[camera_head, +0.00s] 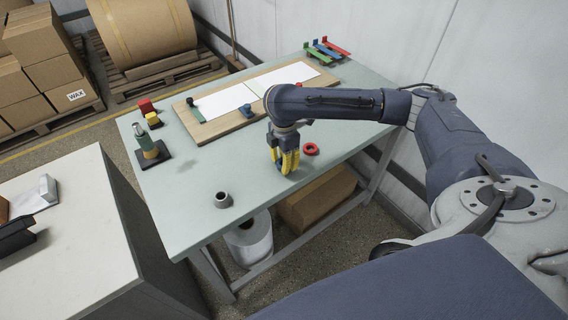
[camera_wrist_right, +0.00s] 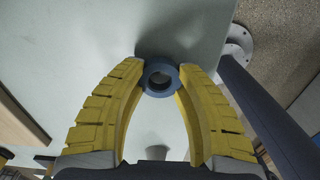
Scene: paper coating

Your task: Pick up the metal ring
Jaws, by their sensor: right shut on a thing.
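A blue-grey metal ring (camera_wrist_right: 160,78) sits between the tips of my right gripper's yellow fingers in the right wrist view. My right gripper (camera_wrist_right: 161,85) is shut on it, with a finger on each side. In the head view my right gripper (camera_head: 286,168) points down at the table, near its front edge. The ring is hidden by the fingers there, and I cannot tell whether it touches the tabletop. My left gripper is in neither view.
A red ring (camera_head: 310,149) lies just right of the right gripper. A grey hollow cylinder (camera_head: 222,200) stands on the table (camera_head: 200,228) to the left. The table between is clear.

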